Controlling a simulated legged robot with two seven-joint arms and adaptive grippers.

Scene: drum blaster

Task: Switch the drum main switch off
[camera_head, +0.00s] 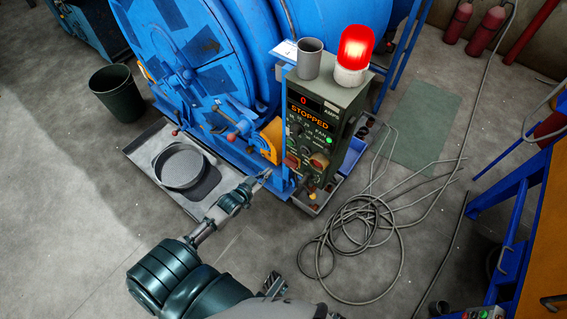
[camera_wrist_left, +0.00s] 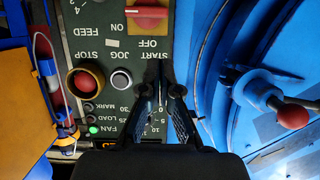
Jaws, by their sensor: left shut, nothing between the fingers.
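The green control box (camera_head: 325,115) stands against the blue drum. Its display reads STOPPED with a red 0 above. In the left wrist view the panel (camera_wrist_left: 108,20) is upside down. A red rotary switch (camera_wrist_left: 148,12) with a white mark sits at the top edge, by the words ON and OFF; it is partly cut off. Its setting I cannot tell. My left gripper (camera_head: 266,174) is low and left of the box; in the wrist view its shut, empty fingers (camera_wrist_left: 163,84) lie in front of the START area. A red STOP button (camera_wrist_left: 85,82) lies left of them.
A lit red beacon (camera_head: 355,52) and a grey cup (camera_head: 309,60) top the box. Red-knobbed levers (camera_head: 232,137) lie left. A bin (camera_head: 116,95) stands left.

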